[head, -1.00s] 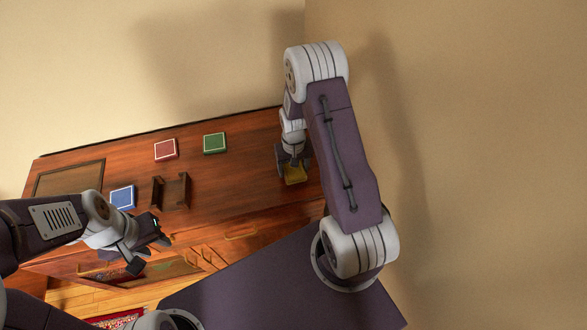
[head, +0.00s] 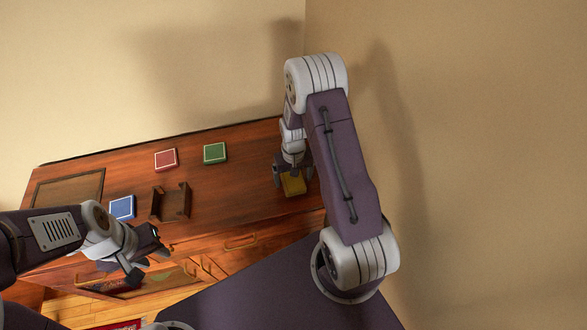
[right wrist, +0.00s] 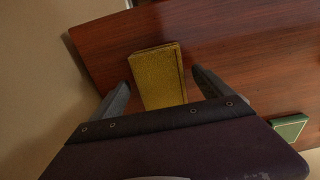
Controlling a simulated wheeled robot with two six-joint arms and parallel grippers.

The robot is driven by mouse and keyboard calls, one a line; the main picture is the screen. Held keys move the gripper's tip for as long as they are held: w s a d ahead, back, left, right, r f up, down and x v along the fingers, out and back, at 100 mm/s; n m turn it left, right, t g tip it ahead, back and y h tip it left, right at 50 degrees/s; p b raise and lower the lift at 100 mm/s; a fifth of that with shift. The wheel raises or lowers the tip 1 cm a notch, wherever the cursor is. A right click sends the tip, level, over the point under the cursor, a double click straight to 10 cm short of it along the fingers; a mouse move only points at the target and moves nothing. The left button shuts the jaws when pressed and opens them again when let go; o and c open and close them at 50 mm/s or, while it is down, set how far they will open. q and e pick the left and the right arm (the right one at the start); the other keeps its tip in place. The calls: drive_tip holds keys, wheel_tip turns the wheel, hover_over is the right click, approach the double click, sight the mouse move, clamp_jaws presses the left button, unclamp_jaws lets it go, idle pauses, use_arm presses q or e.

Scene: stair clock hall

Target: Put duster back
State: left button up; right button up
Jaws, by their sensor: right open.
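A yellow block (head: 293,185), perhaps the duster, rests on the wooden cabinet top (head: 240,190) near its right end. My right gripper (head: 293,175) is above it, open, with a finger to each side. In the right wrist view the yellow block (right wrist: 162,78) lies between and beyond the spread fingers (right wrist: 163,84), with gaps on both sides. A dark wooden holder (head: 171,203) with raised ends stands empty at the cabinet's front, left of the middle. My left gripper (head: 146,254) is open and empty in front of the cabinet edge, near the holder.
A red box (head: 166,159) and a green box (head: 215,153) lie toward the back; the green box also shows in the right wrist view (right wrist: 288,128). A blue box (head: 122,207) lies left of the holder. A framed panel (head: 68,187) is at far left. The middle top is clear.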

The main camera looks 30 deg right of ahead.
sight(294, 180)
wheel_tip(294, 180, up, 11)
drive_tip(key=s+a+r+n, duration=0.1)
drive_tip(key=s+a+r, duration=0.1)
drive_tip(key=s, duration=0.4)
drive_tip(key=s+a+r+n+t, duration=0.1)
drive_tip(key=s+a+r, duration=0.1)
drive_tip(key=s+a, duration=0.3)
drive_tip(key=shift+s+a+r, duration=0.15)
drive_tip(key=shift+s+r, duration=0.05)
drive_tip(key=shift+s, duration=0.15)
